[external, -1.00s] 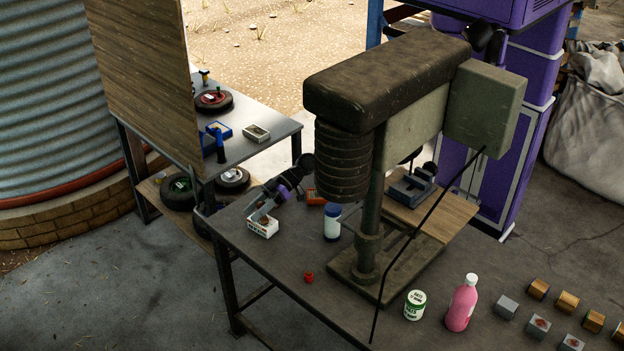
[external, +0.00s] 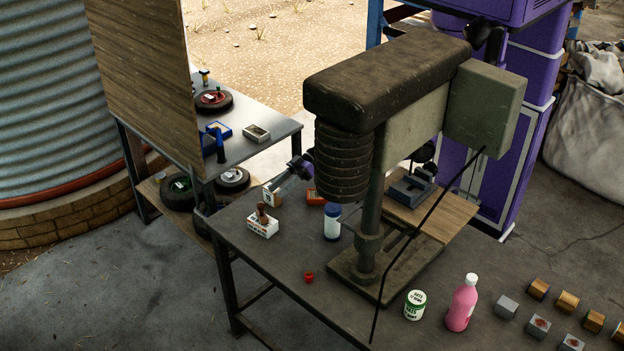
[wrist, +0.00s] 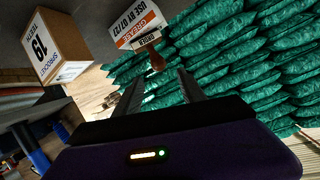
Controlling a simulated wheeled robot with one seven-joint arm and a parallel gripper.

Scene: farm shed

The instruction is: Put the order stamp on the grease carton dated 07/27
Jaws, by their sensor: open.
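A white and orange grease carton (external: 262,229) stands near the left edge of the bench. Its face reads USE BY 07/27 in the wrist view (wrist: 136,20). The order stamp, with a brown handle (external: 262,213), stands upright on top of the carton. In the wrist view the stamp (wrist: 156,60) shows its ORDER label against the carton. My gripper (external: 277,190) is open and empty, behind and right of the carton in the external view. In the wrist view the stamp is beyond my spread fingertips (wrist: 161,78), apart from them.
A brown box marked 19 (wrist: 57,45) stands close to the carton, partly hidden by my gripper outside. A blue and white bottle (external: 332,222) and the drill press (external: 368,240) stand to the right. A red cap (external: 308,277) lies in front. The front-left bench is mostly clear.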

